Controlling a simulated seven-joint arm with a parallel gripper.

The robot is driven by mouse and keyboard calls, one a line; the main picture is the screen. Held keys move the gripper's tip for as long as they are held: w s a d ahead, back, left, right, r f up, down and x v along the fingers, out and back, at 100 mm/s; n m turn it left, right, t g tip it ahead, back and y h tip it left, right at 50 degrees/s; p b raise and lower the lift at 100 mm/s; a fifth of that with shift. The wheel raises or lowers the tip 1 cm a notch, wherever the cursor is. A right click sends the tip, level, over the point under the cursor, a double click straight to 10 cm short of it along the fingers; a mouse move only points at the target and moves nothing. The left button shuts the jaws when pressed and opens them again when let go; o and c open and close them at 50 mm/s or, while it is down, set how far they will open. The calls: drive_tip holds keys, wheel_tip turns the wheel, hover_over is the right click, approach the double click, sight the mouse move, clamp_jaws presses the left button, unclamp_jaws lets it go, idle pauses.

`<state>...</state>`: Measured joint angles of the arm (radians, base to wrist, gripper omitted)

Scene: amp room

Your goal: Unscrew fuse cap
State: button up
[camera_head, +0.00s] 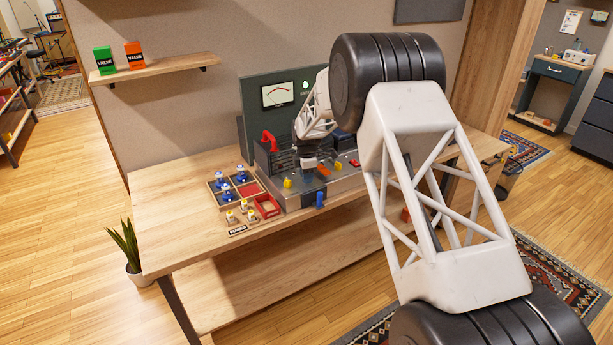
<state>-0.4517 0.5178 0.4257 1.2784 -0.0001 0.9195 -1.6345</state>
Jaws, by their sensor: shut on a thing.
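The grey amp chassis (296,200) stands on the wooden workbench, with a dark green meter panel (248,92) behind it. My gripper (309,178) points down at the front part of the chassis and is shut on a small part there, which looks to be the fuse cap. The fingers and the dark gripper body hide most of that part, so its thread and seat do not show. A yellow knob (287,183) is just left of my gripper. A blue part (320,200) sits at the chassis front, just below and right of it.
A compartment tray with blue-and-white parts (241,178) and a smaller holder with a red bin (267,206) lie left of the chassis. A red handle (269,140) rises at its left. The bench's left side (165,215) is clear.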

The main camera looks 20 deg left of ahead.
drive_tip(key=shift+r+n, duration=0.1)
drive_tip(key=shift+n, duration=1.4)
drive_tip(key=o, duration=0.9)
drive_tip(key=shift+o, duration=0.2)
drive_tip(key=shift+r, duration=3.85)
